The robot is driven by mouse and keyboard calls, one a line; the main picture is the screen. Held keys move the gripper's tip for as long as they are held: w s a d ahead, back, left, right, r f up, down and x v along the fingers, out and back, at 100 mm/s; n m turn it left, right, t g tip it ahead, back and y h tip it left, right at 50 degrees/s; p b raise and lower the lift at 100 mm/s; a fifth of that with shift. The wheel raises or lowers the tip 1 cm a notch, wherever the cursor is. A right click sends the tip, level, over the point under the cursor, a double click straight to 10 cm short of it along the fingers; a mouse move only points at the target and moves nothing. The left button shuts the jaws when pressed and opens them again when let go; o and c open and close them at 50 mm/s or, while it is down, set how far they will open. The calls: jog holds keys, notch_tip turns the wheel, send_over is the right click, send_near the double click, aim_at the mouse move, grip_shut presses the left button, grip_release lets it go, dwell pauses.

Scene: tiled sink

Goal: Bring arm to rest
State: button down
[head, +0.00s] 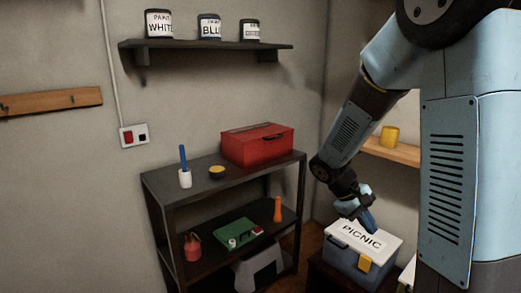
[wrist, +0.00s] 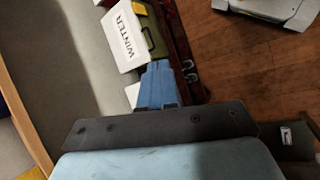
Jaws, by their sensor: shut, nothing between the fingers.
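My arm reaches down from the upper right in the head view. My gripper (head: 369,224) is at its lower end, in front of or just above the white lid of the PICNIC box (head: 361,262). I cannot tell how much space lies between them. In the wrist view my blue gripper fingers (wrist: 160,68) are together with nothing between them. They appear beside a white-lidded box marked WINTER (wrist: 125,38).
A wall shelf (head: 205,45) carries paint cans. A wooden shelf (head: 395,151) with a yellow cup (head: 390,136) is behind my arm.

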jog(key=s+a+r+m+t+y, duration=0.2)
jog(key=s+r+t+y, duration=0.1)
jog(key=s+r, duration=0.5)
jog(key=s+a+r+m+t+y, duration=0.2)
jog(key=s+a+r+t+y, duration=0.1)
jog(key=s+r, duration=0.4)
notch_tip(320, 180, up, 2)
jog(key=shift+s+a+r+t+y, duration=0.3)
jog(key=shift+s+t+y, duration=0.1)
jog(key=shift+t, duration=0.5)
